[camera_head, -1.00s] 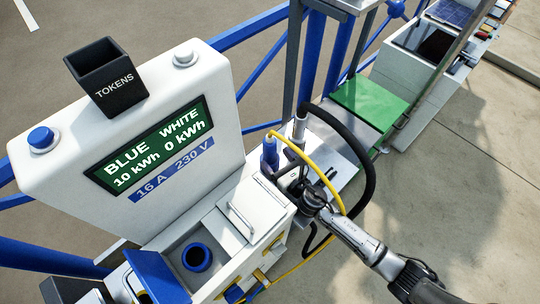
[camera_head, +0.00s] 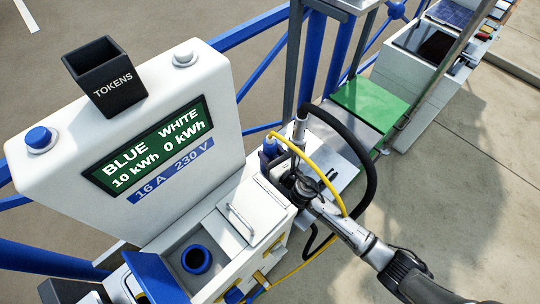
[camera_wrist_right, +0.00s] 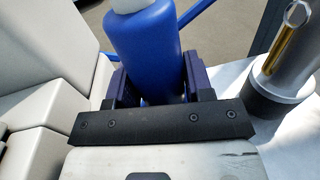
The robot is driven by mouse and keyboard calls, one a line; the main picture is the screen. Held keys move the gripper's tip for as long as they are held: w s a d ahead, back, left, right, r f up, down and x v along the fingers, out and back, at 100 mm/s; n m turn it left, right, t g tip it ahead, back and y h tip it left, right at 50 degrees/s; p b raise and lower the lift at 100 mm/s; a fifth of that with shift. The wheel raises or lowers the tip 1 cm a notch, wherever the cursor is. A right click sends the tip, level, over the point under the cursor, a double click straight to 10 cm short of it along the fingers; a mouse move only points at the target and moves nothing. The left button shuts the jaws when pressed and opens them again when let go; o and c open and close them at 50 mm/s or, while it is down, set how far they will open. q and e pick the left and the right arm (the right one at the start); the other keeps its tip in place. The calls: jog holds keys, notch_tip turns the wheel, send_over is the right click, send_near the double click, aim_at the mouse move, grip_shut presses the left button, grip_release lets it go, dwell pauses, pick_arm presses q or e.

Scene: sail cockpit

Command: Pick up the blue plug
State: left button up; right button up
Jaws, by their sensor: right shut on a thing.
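The blue plug (camera_head: 269,147) stands upright beside the white pedestal (camera_head: 228,125), with a yellow cable curving from its top. My right gripper (camera_head: 278,162) reaches it from the lower right and partly hides it. In the right wrist view the plug's blue body (camera_wrist_right: 145,52) sits between the two dark fingers of the right gripper (camera_wrist_right: 155,84), which is shut on it. The plug's lower end is hidden behind the gripper. My left gripper is not in view.
A grey post (camera_head: 300,125) with a black hose (camera_head: 366,165) looping from it stands close right of the plug. A blue-rimmed round socket (camera_head: 197,259) and a raised blue lid (camera_head: 156,277) are at the front left. Open pavement (camera_head: 470,210) lies to the right.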

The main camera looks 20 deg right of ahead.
aim_at(274, 149)
jog(key=c, duration=0.5)
jog(key=shift+r, duration=0.1)
jog(key=shift+r+p, duration=0.35)
jog(key=shift+r, duration=0.05)
notch_tip(274, 149, up, 4)
jog(key=shift+f+p, duration=0.25)
jog(key=shift+p, duration=0.9)
jog(key=s+d+r+p, duration=0.1)
jog(key=s+r+p, duration=0.1)
jog(key=s+r, duration=0.1)
jog(key=s+d+r+p, duration=0.1)
jog(key=s+r+p, duration=0.2)
jog(key=s, duration=0.1)
jog(key=s+d+r+p, duration=0.1)
jog(key=s+r+p, duration=0.1)
jog(key=s+r, duration=0.1)
jog(key=shift+s+r+p, duration=0.3)
jog(key=shift+s, duration=0.35)
